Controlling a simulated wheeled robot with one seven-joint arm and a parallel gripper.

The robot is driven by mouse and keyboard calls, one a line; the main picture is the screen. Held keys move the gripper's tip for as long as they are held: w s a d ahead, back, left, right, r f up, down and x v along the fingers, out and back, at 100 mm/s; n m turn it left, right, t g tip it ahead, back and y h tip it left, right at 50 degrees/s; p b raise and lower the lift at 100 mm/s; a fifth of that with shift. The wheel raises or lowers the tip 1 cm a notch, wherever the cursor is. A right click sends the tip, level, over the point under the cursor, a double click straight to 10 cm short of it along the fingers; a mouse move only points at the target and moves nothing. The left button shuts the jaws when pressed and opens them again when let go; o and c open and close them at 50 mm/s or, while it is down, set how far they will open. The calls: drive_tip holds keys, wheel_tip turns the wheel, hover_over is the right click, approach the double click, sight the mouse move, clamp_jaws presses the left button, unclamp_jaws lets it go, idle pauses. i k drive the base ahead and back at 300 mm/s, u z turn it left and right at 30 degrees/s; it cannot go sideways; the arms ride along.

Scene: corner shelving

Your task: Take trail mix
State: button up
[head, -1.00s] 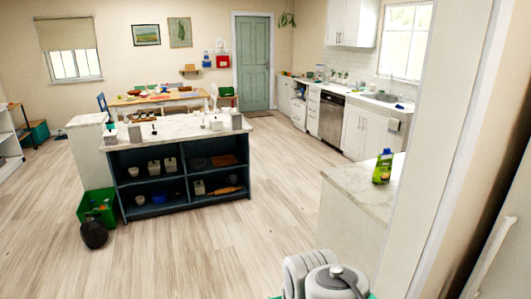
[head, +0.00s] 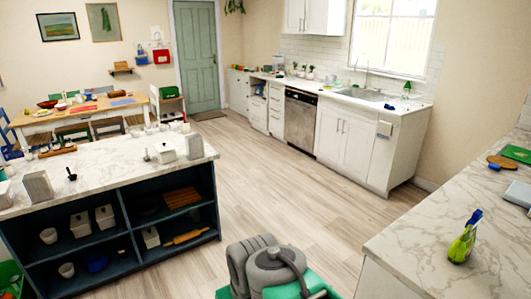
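I cannot make out anything that is clearly trail mix in the head view. A green bottle-like container (head: 464,240) with a dark blue top stands upright on the marble counter (head: 420,240) at the right; its label is too small to read. Small items at the back of the room are also too small to identify. Grey links of my own arm show folded at the bottom middle, but my gripper's fingers do not show.
A dark blue island (head: 125,235) with a marble top and open shelves of crockery stands at the left. A wooden dining table (head: 85,112) is behind it. White cabinets with a sink (head: 365,95) line the back right. The floor (head: 265,180) between is clear.

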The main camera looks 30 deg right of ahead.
sight(460, 250)
drive_tip(key=i, duration=1.8)
drive_tip(key=z, duration=2.8)
